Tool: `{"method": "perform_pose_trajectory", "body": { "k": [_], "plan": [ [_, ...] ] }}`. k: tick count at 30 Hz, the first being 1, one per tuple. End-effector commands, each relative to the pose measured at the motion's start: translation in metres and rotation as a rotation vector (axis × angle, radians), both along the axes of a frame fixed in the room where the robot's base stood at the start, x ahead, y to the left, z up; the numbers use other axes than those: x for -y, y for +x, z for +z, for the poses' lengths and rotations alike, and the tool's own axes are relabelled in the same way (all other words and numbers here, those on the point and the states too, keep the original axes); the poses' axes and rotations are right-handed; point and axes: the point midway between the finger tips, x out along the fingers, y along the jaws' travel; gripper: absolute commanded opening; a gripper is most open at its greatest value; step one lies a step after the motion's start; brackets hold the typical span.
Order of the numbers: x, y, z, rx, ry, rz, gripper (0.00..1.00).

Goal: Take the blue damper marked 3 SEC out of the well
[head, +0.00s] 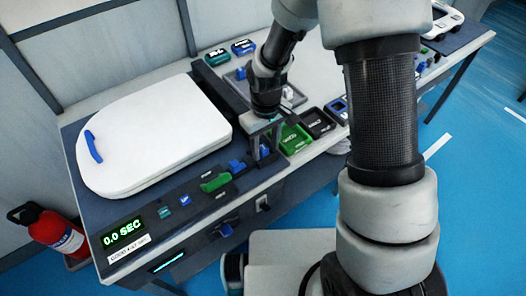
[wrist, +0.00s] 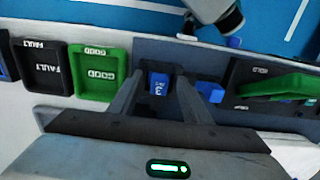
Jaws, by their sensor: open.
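The blue damper (wrist: 158,83) has a white 3 on its top and sits in its dark panel; the rest of its marking is too small to read. My gripper (wrist: 160,88) is open, with one finger on each side of the damper; I cannot tell whether either finger touches it. In the head view my gripper (head: 264,143) points down at the panel's back right end, and the damper is mostly hidden by the fingers. A second blue part (wrist: 210,91) stands just right of the right finger in the wrist view; it also shows in the head view (head: 237,166).
A green tray (wrist: 95,58) and a black FAULT tray (wrist: 42,50) lie left in the wrist view. A green lever (wrist: 280,84) is at right.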

Motion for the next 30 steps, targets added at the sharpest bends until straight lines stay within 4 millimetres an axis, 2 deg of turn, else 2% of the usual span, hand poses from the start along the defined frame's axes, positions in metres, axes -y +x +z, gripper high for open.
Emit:
{"method": "perform_pose_trajectory", "body": {
  "k": [8,15,16,24,26,30],
  "plan": [
    [0.0,0.0,-0.003,0.001,0.001,0.0,0.44],
    [0.0,0.0,-0.003,0.001,0.001,0.0,0.03],
    [0.0,0.0,-0.003,0.001,0.001,0.0,0.0],
    [0.0,0.001,0.0,0.002,0.0,-0.001,0.0],
    [0.0,0.001,0.006,0.003,0.001,-0.001,0.0],
    [0.0,0.002,0.032,0.007,0.002,-0.001,0.0]
  ]
}}
